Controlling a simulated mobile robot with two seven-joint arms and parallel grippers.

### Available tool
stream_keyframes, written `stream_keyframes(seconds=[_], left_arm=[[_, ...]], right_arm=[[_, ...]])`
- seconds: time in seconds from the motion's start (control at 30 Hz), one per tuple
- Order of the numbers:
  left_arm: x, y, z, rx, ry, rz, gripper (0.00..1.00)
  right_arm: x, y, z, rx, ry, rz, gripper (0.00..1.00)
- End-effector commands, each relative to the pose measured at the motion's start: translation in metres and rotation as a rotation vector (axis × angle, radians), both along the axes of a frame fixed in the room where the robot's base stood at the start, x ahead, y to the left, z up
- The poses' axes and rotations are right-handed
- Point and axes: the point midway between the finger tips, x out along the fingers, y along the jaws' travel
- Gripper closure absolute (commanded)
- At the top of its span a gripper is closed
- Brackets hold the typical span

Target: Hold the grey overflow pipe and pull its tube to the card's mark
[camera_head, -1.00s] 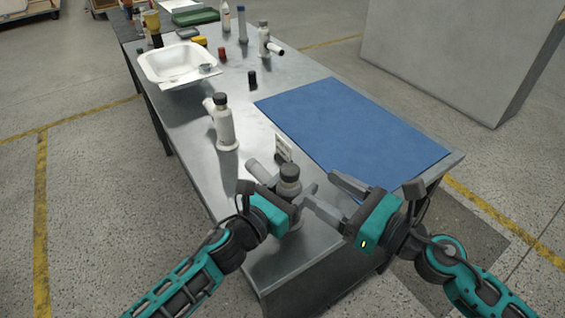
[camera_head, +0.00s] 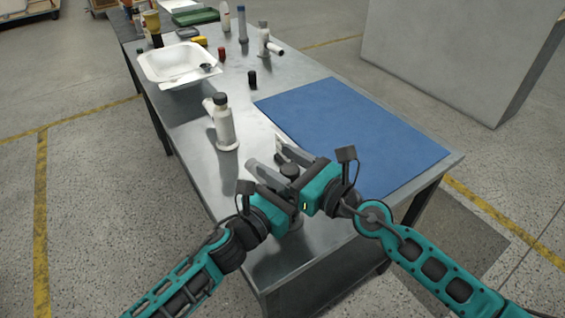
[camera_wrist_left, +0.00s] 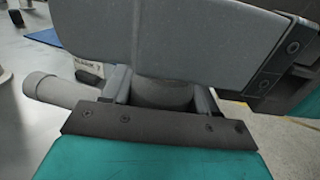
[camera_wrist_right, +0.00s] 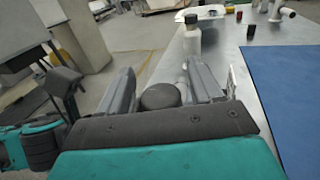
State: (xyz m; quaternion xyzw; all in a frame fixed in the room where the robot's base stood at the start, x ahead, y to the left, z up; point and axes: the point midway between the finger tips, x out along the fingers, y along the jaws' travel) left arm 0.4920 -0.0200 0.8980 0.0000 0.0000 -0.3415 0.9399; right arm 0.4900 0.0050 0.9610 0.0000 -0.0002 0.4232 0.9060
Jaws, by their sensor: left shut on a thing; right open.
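The grey overflow pipe stands at the near end of the table; its dark cap (camera_head: 290,170) shows between my grippers. My left gripper (camera_head: 277,192) is shut on the pipe's body (camera_wrist_left: 160,92). Its grey side tube (camera_wrist_left: 55,90) sticks out to the left in the left wrist view. My right gripper (camera_head: 268,160) is open above and around the pipe's top; the dark cap (camera_wrist_right: 160,96) lies between its fingers in the right wrist view. The card (camera_wrist_right: 231,80) stands beside the right gripper, mostly hidden in the head view.
A white pipe with a dark cap (camera_head: 223,122) stands behind on the metal table (camera_head: 205,180). A blue mat (camera_head: 350,125) covers the right side. A white basin (camera_head: 178,62) and several bottles and fittings stand farther back.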

Motion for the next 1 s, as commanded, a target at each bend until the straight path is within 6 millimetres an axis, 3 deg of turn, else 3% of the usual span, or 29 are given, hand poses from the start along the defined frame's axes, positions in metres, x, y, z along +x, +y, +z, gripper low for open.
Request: stream_keyframes(seconds=[0.1, 0.77, 1.0], left_arm=[[0.0, 0.0001, -0.0004, 0.001, 0.001, 0.0, 0.77], [0.0001, 0.0003, -0.0004, 0.001, 0.001, 0.001, 0.77], [0.0002, 0.0004, -0.0004, 0.001, 0.001, 0.001, 0.77]], right_arm=[[-0.0001, 0.0, 0.0, 0.0, 0.0, 0.0, 0.36], [-0.0002, -0.0004, 0.0, 0.0, 0.0, 0.0, 0.99], [-0.0003, -0.0003, 0.0011, 0.0, -0.001, 0.001, 1.0]])
